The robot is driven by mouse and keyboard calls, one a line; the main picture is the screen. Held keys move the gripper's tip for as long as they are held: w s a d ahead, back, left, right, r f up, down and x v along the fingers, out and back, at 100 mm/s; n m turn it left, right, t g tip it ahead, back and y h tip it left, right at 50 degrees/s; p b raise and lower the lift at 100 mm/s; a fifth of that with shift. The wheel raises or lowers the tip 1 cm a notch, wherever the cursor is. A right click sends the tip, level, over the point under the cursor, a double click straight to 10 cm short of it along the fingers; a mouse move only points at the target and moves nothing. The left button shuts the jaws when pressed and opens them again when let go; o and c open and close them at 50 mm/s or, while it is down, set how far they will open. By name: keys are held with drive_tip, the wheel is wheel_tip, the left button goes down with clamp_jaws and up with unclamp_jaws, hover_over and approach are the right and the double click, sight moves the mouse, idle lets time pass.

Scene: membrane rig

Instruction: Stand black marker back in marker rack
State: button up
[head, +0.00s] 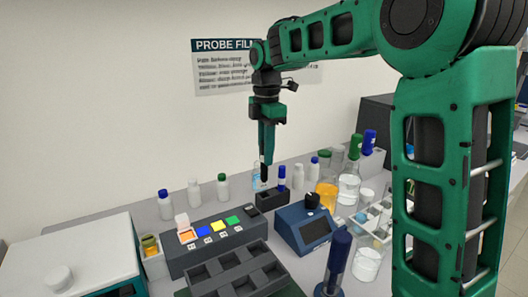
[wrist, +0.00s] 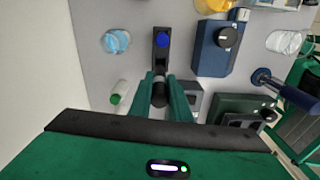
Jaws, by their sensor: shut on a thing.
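My gripper (head: 267,150) hangs pointing down over the bench, shut on the black marker (head: 264,173). In the wrist view the marker (wrist: 159,92) shows end-on between my two green fingertips (wrist: 160,84). The marker looks upright, its lower end just above or at the left part of the small black marker rack (head: 272,198). A blue-capped marker (head: 282,176) stands in the rack's right part. In the wrist view the rack (wrist: 160,60) lies just beyond my fingertips, with the blue cap (wrist: 162,40) at its far end. I cannot tell whether the black marker touches the rack.
A blue device with a black knob (head: 304,226) stands right of the rack. A grey block with coloured squares (head: 208,244) is to the left. White bottles (head: 223,187) line the wall side. A beaker of orange liquid (head: 326,194) and glassware stand at right.

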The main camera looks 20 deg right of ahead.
sight(266, 179)
drive_tip(key=shift+f, duration=4.35)
drive_tip(key=shift+f, duration=0.3)
drive_tip(key=o, duration=1)
wheel_tip(266, 179, up, 11)
drive_tip(key=shift+f, duration=0.15)
